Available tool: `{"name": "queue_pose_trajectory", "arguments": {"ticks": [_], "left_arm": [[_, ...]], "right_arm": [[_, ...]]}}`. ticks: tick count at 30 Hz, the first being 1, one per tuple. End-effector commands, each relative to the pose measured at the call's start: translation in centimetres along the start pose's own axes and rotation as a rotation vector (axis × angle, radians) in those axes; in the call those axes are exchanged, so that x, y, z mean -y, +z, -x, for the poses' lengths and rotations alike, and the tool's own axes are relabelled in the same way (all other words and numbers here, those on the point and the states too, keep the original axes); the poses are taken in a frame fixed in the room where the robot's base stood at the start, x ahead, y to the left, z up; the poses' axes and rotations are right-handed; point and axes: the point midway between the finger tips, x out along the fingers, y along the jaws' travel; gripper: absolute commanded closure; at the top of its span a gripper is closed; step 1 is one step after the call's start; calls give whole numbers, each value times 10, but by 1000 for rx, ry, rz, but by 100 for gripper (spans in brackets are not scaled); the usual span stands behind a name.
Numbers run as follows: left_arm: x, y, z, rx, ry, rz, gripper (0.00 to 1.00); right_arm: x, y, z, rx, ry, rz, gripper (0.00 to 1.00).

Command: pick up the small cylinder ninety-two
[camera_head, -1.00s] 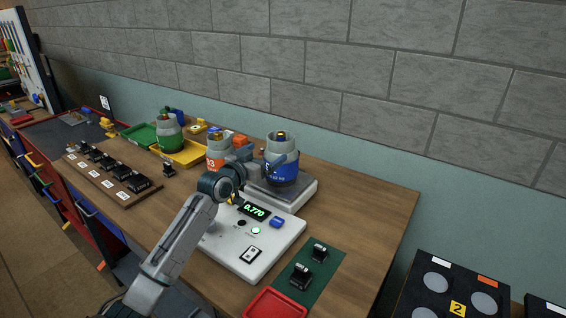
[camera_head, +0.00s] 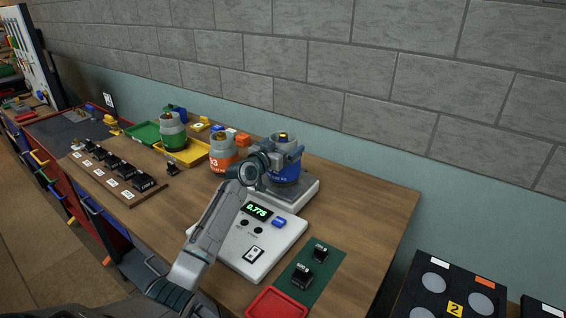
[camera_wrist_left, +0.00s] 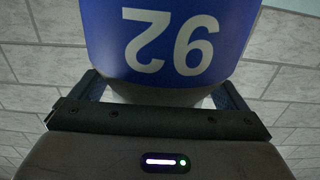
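The small cylinder ninety-two (camera_head: 285,172) is blue with grey ends and stands upright on the scale's pan (camera_head: 300,192). In the left wrist view its blue side with an upside-down white "92" (camera_wrist_left: 170,40) fills the top. My left gripper (camera_head: 284,160) is at the cylinder's upper grey part, in front of it. Its two fingers (camera_wrist_left: 162,92) lie on either side of the grey part. Whether they press on it cannot be made out. My right gripper is not in view.
The white scale console (camera_head: 262,245) reads 0.775. An orange-labelled cylinder (camera_head: 221,157) stands close left of my arm. A green cylinder (camera_head: 173,135) stands by yellow and green trays. Small black weights lie on a wooden rack (camera_head: 118,180) and a green mat (camera_head: 322,268).

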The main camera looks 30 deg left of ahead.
Motion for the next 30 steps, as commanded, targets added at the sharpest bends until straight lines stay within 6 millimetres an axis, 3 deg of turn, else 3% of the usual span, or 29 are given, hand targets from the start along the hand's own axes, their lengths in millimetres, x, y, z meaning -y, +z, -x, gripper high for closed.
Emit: {"name": "queue_pose_trajectory", "arguments": {"ticks": [2, 13, 23, 30], "left_arm": [[0, 0, 0, 0, 0, 0, 22], [0, 1, 0, 1, 0, 0, 94], [0, -4, 0, -3, 0, -1, 96], [0, -22, 0, -6, 1, -2, 96]], "right_arm": [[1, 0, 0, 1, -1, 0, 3], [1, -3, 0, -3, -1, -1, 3], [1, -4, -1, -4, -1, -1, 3], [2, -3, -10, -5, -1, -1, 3]]}}
